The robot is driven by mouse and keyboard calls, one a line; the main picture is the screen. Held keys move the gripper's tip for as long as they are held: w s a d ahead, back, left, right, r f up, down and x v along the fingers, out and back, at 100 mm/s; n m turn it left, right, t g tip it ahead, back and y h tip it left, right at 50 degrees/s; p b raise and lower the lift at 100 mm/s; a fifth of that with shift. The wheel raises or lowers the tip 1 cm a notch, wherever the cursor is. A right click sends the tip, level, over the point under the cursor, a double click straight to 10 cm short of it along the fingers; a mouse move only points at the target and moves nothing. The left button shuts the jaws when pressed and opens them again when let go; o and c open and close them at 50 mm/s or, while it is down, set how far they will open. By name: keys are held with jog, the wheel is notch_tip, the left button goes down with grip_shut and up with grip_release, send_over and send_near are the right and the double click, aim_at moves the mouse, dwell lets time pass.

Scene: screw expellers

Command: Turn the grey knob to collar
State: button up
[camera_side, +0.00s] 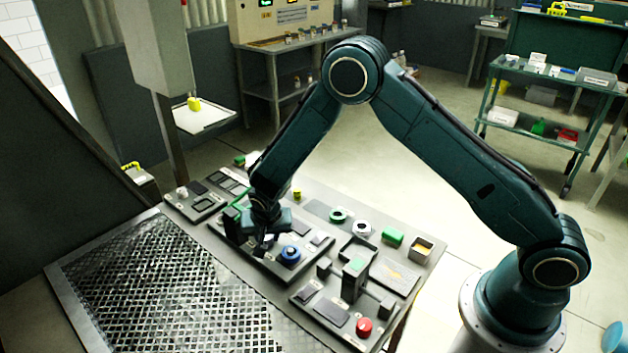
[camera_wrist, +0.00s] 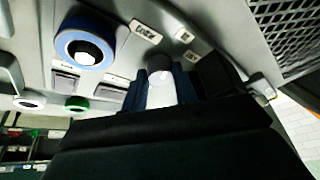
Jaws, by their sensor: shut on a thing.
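The grey knob (camera_wrist: 158,72) shows in the wrist view as a pale grey, rounded piece between my two dark fingers. My gripper (camera_side: 264,240) reaches down onto the middle panel in the side view and is shut on the knob. In the side view the gripper hides the knob. Small white labels (camera_wrist: 146,31) lie on the panel near the knob in the wrist view. Their print is too blurred for me to tell which one says collar. The knob's pointing direction cannot be made out.
A blue ringed knob (camera_side: 290,254) stands close to the right of my gripper in the side view. A metal grating (camera_side: 160,290) lies to the left.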

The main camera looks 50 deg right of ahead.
jog(key=n+y, duration=0.1)
jog(key=n, duration=0.3)
jog(key=shift+d+n+t+y, duration=0.15)
jog(key=shift+n+t+y, duration=0.15)
jog(key=shift+t+y, duration=0.1)
jog(key=n, duration=0.2)
jog(key=n+y, duration=0.1)
jog(key=n, duration=0.1)
jog(key=shift+d+y, duration=0.1)
jog(key=shift+y, duration=0.2)
jog(key=o, duration=1)
jog(key=shift+s+r, duration=0.1)
jog(key=shift+r, duration=0.1)
jog(key=shift+v, duration=6.7)
